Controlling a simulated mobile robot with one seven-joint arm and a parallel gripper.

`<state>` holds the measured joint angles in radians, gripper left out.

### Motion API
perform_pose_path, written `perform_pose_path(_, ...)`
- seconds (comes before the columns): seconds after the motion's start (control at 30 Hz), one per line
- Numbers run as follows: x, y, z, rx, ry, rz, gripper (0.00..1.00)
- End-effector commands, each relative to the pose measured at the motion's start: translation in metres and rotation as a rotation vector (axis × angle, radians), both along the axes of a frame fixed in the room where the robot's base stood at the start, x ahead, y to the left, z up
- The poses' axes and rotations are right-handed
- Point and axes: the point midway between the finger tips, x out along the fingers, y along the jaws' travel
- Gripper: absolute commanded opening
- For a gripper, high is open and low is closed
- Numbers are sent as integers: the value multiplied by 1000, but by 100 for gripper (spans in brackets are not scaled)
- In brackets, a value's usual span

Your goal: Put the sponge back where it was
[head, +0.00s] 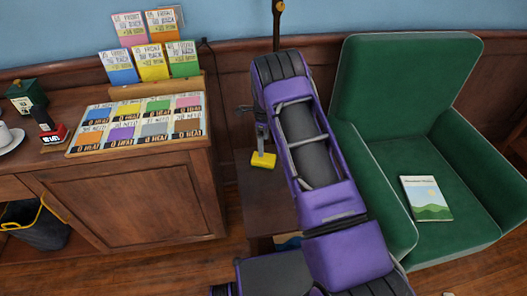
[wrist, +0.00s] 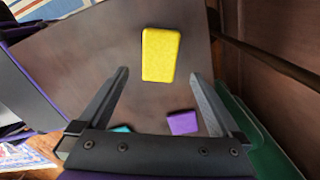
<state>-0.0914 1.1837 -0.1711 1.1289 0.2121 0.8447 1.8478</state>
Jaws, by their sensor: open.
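A yellow sponge-like block (head: 263,160) lies on a small dark wooden side table (head: 262,205). In the wrist view the yellow block (wrist: 161,54) lies flat just past the fingertips, between their lines. A purple block (wrist: 183,122) lies on the same tabletop nearer the gripper base, and a teal piece (wrist: 121,128) is mostly hidden behind the gripper body. My gripper (wrist: 159,73) is open and empty, pointing down at the tabletop. In the head view my gripper (head: 260,143) is above the yellow block, partly hidden by my arm.
A green armchair (head: 385,75) with a book (head: 426,198) stands right of the table. A wooden cabinet (head: 125,200) with coloured cards (head: 140,128) stands to the left. A dark pole (head: 277,20) rises behind my arm. Bare tabletop surrounds the yellow block.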

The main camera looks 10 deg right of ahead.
Motion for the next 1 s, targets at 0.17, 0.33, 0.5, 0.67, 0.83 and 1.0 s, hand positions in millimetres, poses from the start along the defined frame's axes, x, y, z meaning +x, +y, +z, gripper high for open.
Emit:
perform_pose_path(0.17,0,0,28,0,-1,1,100)
perform_pose_path(0.33,0,1,37,0,1,1,100)
perform_pose_path(0.5,0,0,38,0,1,1,100)
perform_pose_path(0.67,0,0,37,0,1,0,100)
perform_pose_path(0.83,2,1,41,-1,-6,4,100)
perform_pose_path(1.0,30,17,92,-19,-110,56,100)
